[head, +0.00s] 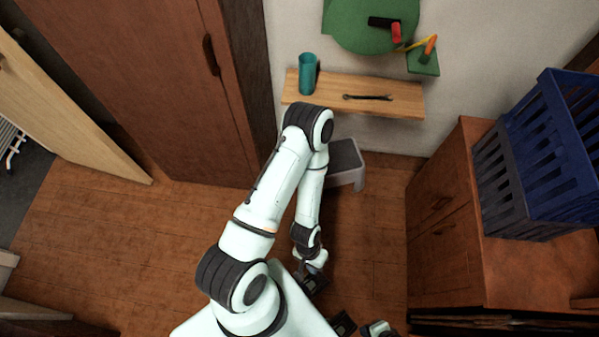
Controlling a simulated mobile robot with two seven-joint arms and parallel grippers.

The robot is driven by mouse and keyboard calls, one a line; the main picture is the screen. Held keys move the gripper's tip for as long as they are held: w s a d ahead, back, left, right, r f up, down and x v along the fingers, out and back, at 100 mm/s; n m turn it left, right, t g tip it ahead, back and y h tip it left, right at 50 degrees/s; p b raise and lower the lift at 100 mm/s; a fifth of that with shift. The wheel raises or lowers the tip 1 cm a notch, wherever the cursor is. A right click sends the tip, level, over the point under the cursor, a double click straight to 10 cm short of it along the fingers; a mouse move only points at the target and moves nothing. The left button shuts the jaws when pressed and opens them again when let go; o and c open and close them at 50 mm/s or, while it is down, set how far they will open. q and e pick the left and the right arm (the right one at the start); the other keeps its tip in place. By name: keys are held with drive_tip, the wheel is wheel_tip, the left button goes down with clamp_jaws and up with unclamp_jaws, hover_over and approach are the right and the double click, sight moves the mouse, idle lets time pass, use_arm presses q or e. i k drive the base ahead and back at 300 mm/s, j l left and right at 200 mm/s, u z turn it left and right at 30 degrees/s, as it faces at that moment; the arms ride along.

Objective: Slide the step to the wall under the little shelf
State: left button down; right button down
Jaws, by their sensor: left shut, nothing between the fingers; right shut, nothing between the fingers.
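The step (346,155), a low stool with a dark grey top and light grey sides, stands upright on the floor below the little wooden shelf (400,100). Its back edge is close to the wall (395,138); I cannot tell if it touches. My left arm hides its left part. My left gripper (316,284) is shut and empty, low in the picture, well in front of the step and apart from it. My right gripper (344,324) is at the bottom edge, shut and empty, partly cut off, also away from the step.
The shelf holds a teal cup (308,75) and a wrench (367,97). A wooden cabinet (440,215) with a blue crate (540,150) stands at right. A brown door (150,80) is at left. Floor (375,235) between step and grippers is clear.

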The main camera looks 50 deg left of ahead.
sight(346, 165)
drive_tip(key=j+u, duration=0.1)
drive_tip(key=u, duration=1.55)
drive_tip(key=i+j+u, duration=0.25)
drive_tip(key=i+j, duration=0.35)
drive_tip(key=j, duration=0.15)
drive_tip(key=i+l, duration=0.25)
